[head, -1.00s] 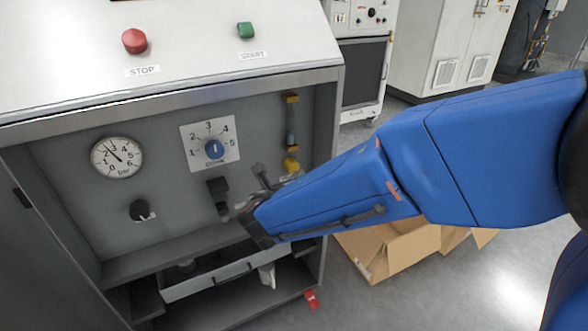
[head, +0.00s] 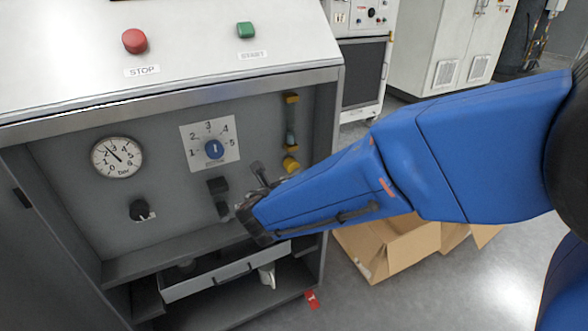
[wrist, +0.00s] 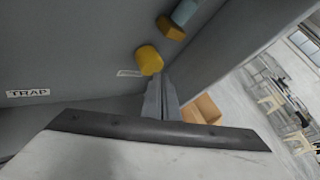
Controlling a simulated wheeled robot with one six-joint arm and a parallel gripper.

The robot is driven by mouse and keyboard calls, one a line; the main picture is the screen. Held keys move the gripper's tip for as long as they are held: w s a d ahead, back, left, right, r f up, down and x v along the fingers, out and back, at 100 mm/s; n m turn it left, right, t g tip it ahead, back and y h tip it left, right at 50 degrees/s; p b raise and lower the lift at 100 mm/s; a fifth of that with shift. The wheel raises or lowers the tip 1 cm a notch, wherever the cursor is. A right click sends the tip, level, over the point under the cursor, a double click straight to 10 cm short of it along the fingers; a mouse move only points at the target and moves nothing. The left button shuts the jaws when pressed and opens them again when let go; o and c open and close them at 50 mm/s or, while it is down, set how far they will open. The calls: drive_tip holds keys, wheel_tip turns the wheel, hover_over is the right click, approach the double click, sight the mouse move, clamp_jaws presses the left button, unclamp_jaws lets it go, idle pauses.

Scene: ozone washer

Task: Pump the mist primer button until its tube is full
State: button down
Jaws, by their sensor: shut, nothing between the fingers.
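The yellow primer button (head: 290,164) sticks out of the grey panel at its right side, below a short upright tube (head: 291,120) with yellow-brown end fittings. In the wrist view the button (wrist: 149,60) is a yellow cylinder, and the tube's pale blue lower end (wrist: 186,12) shows above its yellow fitting. My gripper (wrist: 161,82) is shut and empty. In the wrist view its fingertips lie just below the button; I cannot tell whether they touch it. In the head view my blue arm partly covers the gripper. The tube's fill level is too small to read.
On the panel are a pressure gauge (head: 117,157), a blue dial (head: 214,149), a black knob (head: 140,210) and a dark valve (head: 218,187). Cardboard boxes (head: 400,245) lie on the floor at right.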

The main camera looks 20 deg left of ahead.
drive_tip(key=shift+w+a, duration=0.65)
drive_tip(key=shift+a, duration=0.1)
idle(1.5)
drive_tip(key=shift+s, duration=0.1)
idle(0.3)
drive_tip(key=shift+s+d, duration=0.85)
drive_tip(key=shift+d, duration=0.2)
drive_tip(key=shift+d, duration=0.1)
drive_tip(key=s+d, duration=0.3)
drive_tip(key=shift+s+d, duration=0.1)
drive_tip(key=shift+d, duration=0.2)
drive_tip(key=shift+d, duration=0.1)
idle(0.6)
